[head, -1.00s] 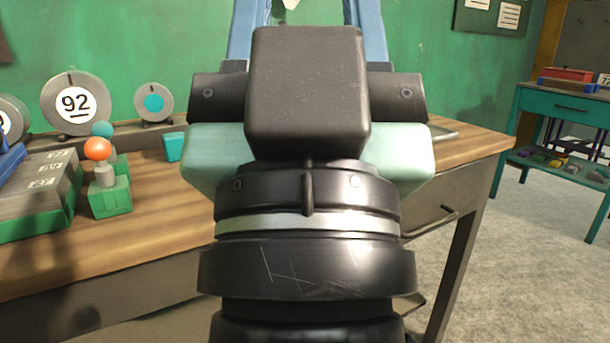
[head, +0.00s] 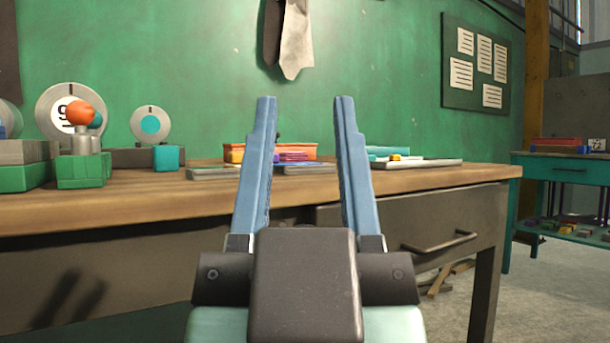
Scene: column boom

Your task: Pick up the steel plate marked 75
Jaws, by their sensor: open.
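No steel plate that I can read as marked 75 shows. A small dark block with a pale label (head: 597,146) stands on the far teal bench at the right, too small to read surely. Grey slabs (head: 25,151) on a green base at the far left of the wooden bench are seen edge-on, so any markings on top are hidden. My gripper (head: 304,102) is open and empty, its two blue fingers pointing up and forward in front of the wooden bench (head: 150,204).
A round disc (head: 60,98) with a partly hidden number and a teal-centred disc (head: 150,112) stand at the left. An orange ball on a green block (head: 84,170) is in front. Floor (head: 560,275) is free at right.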

